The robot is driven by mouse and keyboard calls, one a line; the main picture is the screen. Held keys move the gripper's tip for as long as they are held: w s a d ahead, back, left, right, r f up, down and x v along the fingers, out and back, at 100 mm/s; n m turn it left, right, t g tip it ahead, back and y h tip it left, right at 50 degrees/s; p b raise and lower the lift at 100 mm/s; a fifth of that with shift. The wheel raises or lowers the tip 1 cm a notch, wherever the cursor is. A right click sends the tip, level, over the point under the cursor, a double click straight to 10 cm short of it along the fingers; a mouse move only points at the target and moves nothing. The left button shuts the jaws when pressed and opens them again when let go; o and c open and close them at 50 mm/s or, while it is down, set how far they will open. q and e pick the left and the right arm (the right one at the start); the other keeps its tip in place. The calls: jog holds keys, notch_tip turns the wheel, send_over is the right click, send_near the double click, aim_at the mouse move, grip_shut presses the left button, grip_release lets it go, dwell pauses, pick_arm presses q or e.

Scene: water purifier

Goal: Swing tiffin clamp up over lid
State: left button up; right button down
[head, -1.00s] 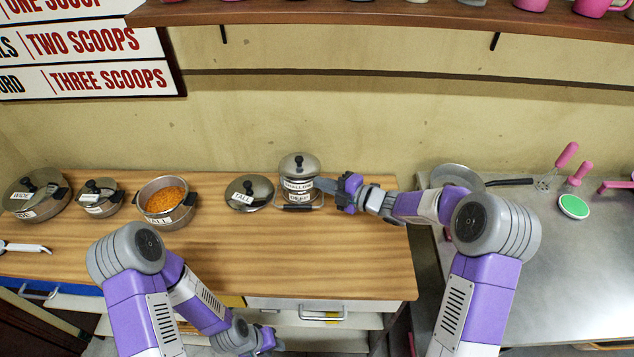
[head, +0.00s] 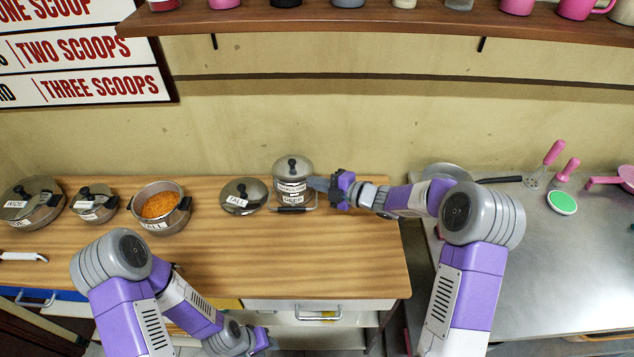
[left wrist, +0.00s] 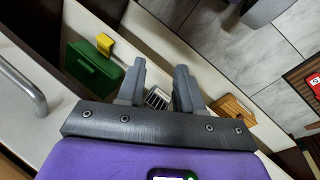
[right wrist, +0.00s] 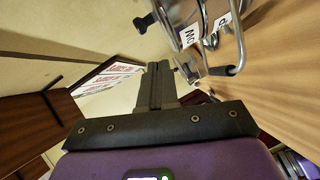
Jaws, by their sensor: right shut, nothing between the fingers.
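The tiffin (head: 292,182) stands on the wooden counter, a stacked steel container with labels and a lid (head: 293,166) with a dark knob. Its wire clamp (head: 296,210) hangs low at the front, near the base, not over the lid. In the right wrist view the tiffin (right wrist: 196,32) is at the top and the clamp (right wrist: 232,70) reaches down along it. My right gripper (head: 318,184) is shut and empty, its fingertips beside the tiffin's right side; contact is unclear. My left gripper (left wrist: 160,85) is open and empty, low in front of the counter.
A separate lid marked TALL (head: 243,195) lies just left of the tiffin. An open pot of orange food (head: 160,206) and lidded pots (head: 95,203) stand further left. A steel counter (head: 540,260) with utensils is at right.

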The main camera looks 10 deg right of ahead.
jog(key=shift+d, duration=0.1)
dwell(0.6)
jog(key=p+v, duration=0.1)
jog(key=v, duration=0.6)
jog(key=shift+s, duration=0.2)
